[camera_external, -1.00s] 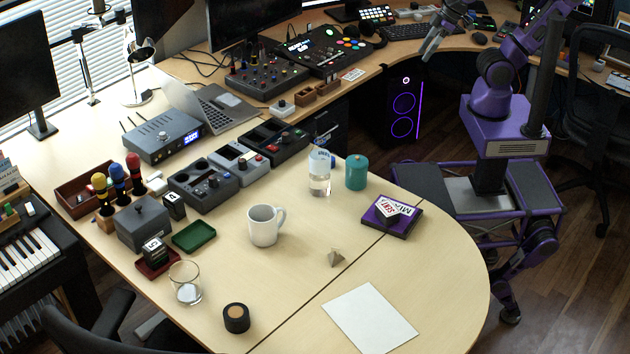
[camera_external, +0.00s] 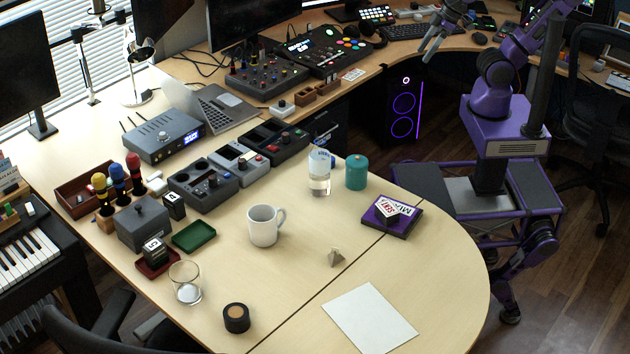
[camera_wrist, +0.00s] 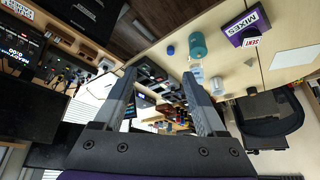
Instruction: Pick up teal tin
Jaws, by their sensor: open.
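The teal tin (camera_external: 356,172) stands upright on the light wooden desk, just right of a clear water bottle (camera_external: 319,172). In the wrist view the teal tin (camera_wrist: 198,46) shows at the upper middle, beyond the fingertips. My gripper (camera_external: 430,48) is up in the air at the top of the external view, well away from the tin. In the wrist view my gripper (camera_wrist: 160,72) has its two fingers spread with nothing between them.
A purple box (camera_external: 411,229) with a card and a small dark block on it lies right of the tin. A white mug (camera_external: 263,226), a small pyramid (camera_external: 336,257) and a white sheet (camera_external: 370,318) are nearer. Desk around the tin's front is clear.

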